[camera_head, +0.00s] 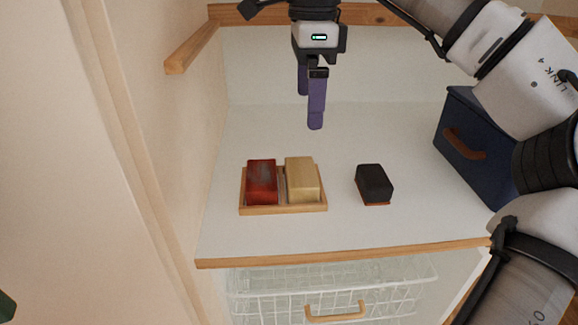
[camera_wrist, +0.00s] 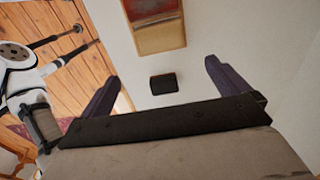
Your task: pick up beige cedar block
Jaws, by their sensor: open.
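The beige cedar block (camera_head: 302,179) sits in the right half of a small wooden tray (camera_head: 283,210) on the white surface. A dark red block (camera_head: 262,182) lies beside it in the left half. My gripper (camera_head: 309,108) hangs above and behind the tray, its purple fingers pointing down, open and empty, apart from the blocks. In the wrist view, my gripper's two purple fingers (camera_wrist: 160,88) are spread wide. The tray with its blocks is only partly in that view, cut off at the top edge.
A black block (camera_head: 374,182) with a brown base lies right of the tray; it also shows in the wrist view (camera_wrist: 164,83). A dark blue box (camera_head: 473,150) with a brown handle stands at the right. A wooden rail (camera_head: 192,47) juts from the left wall. A white wire basket (camera_head: 335,290) is below.

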